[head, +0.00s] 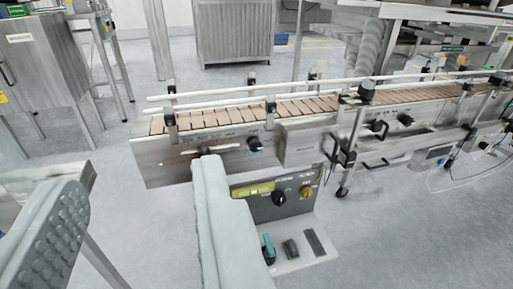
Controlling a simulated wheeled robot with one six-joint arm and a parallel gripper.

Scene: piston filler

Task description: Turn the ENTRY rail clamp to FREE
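The conveyor (225,118) runs across the middle of the view with pale guide rails (215,92) along it. A black knob (255,143) sits on the front panel of its left section, and another black knob (405,119) on the right section. A dark handle with some red (206,151) is just beyond my right finger's tip and partly hidden by it. The labels are too small to read, so I cannot tell which is the ENTRY rail clamp or its setting. My gripper (147,167) is open and empty, its fingers wide apart in the foreground.
A control box (290,190) with a yellow display and knobs stands in front of the conveyor, partly behind my right finger. A lower shelf (300,255) holds a teal-handled switch (268,247). Steel cabinets (45,65) stand back left. Grey floor (130,215) is clear between my fingers.

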